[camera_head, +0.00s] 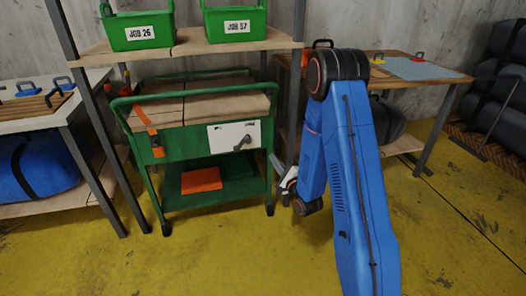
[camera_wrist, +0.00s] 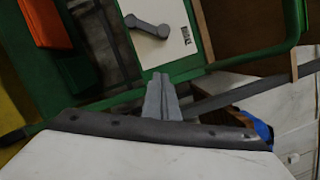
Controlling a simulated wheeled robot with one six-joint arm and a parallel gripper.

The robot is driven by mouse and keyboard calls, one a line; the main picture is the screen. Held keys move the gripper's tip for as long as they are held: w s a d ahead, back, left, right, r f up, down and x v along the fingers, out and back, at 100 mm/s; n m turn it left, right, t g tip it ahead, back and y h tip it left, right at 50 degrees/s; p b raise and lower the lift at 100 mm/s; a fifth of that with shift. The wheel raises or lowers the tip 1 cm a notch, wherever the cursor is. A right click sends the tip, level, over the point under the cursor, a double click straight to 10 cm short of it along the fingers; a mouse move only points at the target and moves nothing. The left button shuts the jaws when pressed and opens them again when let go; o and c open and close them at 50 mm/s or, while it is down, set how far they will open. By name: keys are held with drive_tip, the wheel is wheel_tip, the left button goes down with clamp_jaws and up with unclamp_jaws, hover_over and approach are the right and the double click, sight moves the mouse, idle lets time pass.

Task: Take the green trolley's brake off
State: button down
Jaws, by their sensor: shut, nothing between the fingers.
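The green trolley (camera_head: 180,141) stands on the floor left of my arm. A white panel (camera_head: 222,136) on its front carries a dark grey lever, the brake handle (camera_head: 242,143). In the head view the handle slants, its free end lower left. The wrist view shows the handle (camera_wrist: 148,27) on the white panel (camera_wrist: 172,12), past my fingertips. My gripper (camera_wrist: 160,82) is shut and empty, apart from the handle. In the head view my gripper (camera_head: 276,160) is partly seen beside the trolley's right end, right of the handle and lower.
Shelf posts flank the trolley, with green bins (camera_head: 137,30) above. A workbench (camera_head: 440,82) stands right, a white table (camera_head: 32,116) left. The yellow floor in front is clear.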

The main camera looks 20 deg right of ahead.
sight(242, 145)
drive_tip(key=w+a+r, duration=0.3)
drive_tip(key=w+a, duration=0.2)
drive_tip(key=w, duration=0.4)
drive_tip(key=shift+w+a, duration=0.15)
drive_tip(key=shift+a, duration=0.15)
